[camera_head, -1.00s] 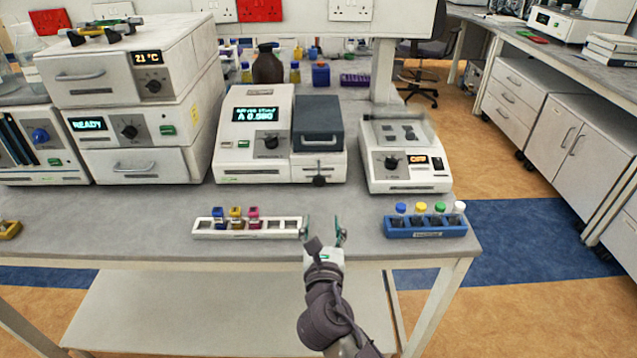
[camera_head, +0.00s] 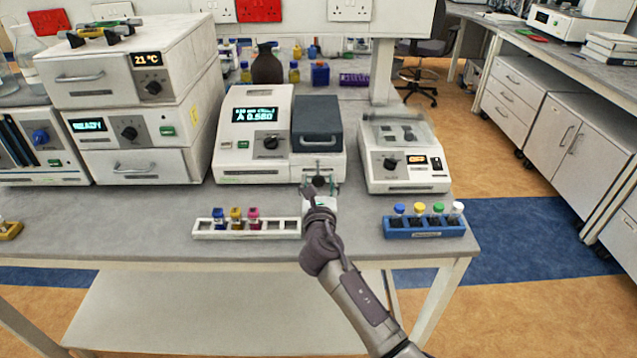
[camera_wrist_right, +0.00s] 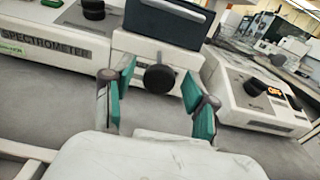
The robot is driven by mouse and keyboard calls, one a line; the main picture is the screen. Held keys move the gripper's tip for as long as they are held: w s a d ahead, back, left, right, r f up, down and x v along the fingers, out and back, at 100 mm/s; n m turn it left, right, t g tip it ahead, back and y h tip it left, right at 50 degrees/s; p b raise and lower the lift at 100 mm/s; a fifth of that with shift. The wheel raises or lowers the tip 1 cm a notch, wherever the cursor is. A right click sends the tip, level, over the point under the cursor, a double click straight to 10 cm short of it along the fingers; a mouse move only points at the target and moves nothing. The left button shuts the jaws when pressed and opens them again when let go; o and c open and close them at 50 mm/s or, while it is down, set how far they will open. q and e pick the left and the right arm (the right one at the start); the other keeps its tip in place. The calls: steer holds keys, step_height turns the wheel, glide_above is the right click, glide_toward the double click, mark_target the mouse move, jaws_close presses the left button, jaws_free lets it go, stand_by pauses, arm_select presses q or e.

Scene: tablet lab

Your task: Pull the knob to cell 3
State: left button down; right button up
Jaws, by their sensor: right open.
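The spectrometer (camera_head: 252,140) stands on the bench with a screen reading about A 0.580. Its dark knob (camera_head: 319,181) sticks out at the front, below the dark-lidded cell compartment (camera_head: 318,125). My right gripper (camera_head: 320,188) is at the knob, with its fingers on either side. In the right wrist view the knob (camera_wrist_right: 160,78) is a round black disc between the open green-padded fingers of the right gripper (camera_wrist_right: 158,95), with gaps on both sides. The cell positions are hidden under the lid. My left gripper is not in view.
A white rack (camera_head: 245,235) with several coloured cuvettes lies in front of the spectrometer. A blue rack (camera_head: 424,233) with capped vials is to the right. A balance-like device (camera_head: 404,160) stands close on the right. Bare bench lies between the racks and instruments.

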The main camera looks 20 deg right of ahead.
steer(key=shift+c, duration=0.2)
jaws_close()
steer(key=p+v, duration=0.2)
steer(key=v, duration=0.1)
steer(key=shift+s+a, duration=0.1)
steer(key=shift+s, duration=0.25)
steer(key=shift+s+a, duration=0.1)
steer(key=shift+s, duration=0.1)
steer(key=shift+f, duration=0.15)
